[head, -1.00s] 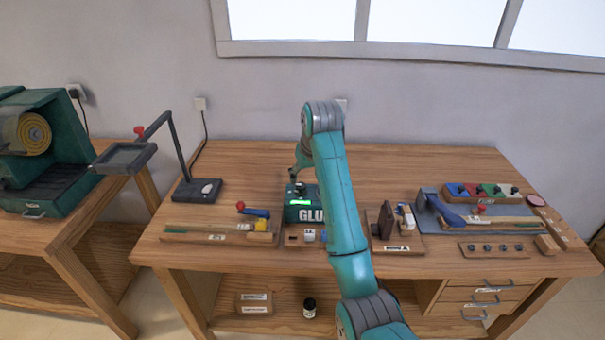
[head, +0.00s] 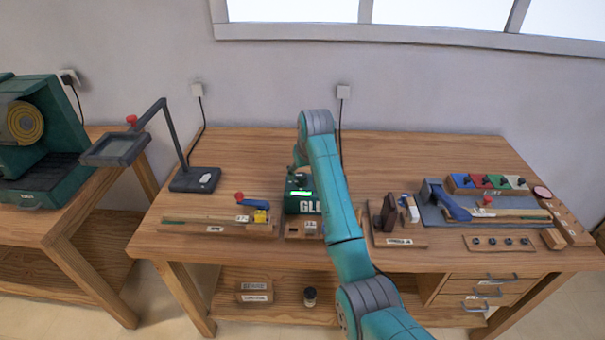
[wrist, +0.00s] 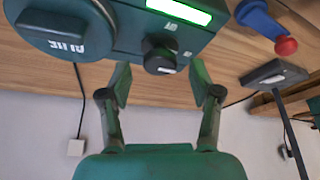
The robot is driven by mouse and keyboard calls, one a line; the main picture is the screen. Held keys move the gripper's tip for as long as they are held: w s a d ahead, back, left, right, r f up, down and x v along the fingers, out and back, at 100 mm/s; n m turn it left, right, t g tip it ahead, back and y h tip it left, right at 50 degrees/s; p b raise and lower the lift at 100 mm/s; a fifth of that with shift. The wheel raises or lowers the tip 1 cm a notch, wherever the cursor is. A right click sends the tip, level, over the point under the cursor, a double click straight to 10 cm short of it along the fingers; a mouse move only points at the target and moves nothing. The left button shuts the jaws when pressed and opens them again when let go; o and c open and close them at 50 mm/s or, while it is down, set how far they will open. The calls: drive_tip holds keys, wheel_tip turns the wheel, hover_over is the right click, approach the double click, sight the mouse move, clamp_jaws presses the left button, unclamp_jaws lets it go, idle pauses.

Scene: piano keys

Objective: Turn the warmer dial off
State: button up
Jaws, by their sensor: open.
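The glue warmer is a teal box (head: 300,205) with a lit green display, partly hidden behind my arm in the head view. In the wrist view the warmer (wrist: 110,35) fills the top, seen upside down. Its black dial (wrist: 159,54) has a pale mark on its front edge and sits to the right of a large round lid marked "GLUE" (wrist: 65,32). My gripper (wrist: 161,72) is open and empty, with one finger to each side of the dial. The fingertips appear near the dial; I cannot tell if they touch it.
A black stand (head: 195,180) with a raised arm is left of the warmer. A blue lever with a red knob (head: 239,197) is close by on the left. An upright brown block (head: 388,212) stands to the right. The bench behind the warmer is clear.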

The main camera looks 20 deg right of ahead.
drive_tip(key=shift+w+f, duration=0.2)
drive_tip(key=shift+f, duration=0.35)
drive_tip(key=c, duration=1.1)
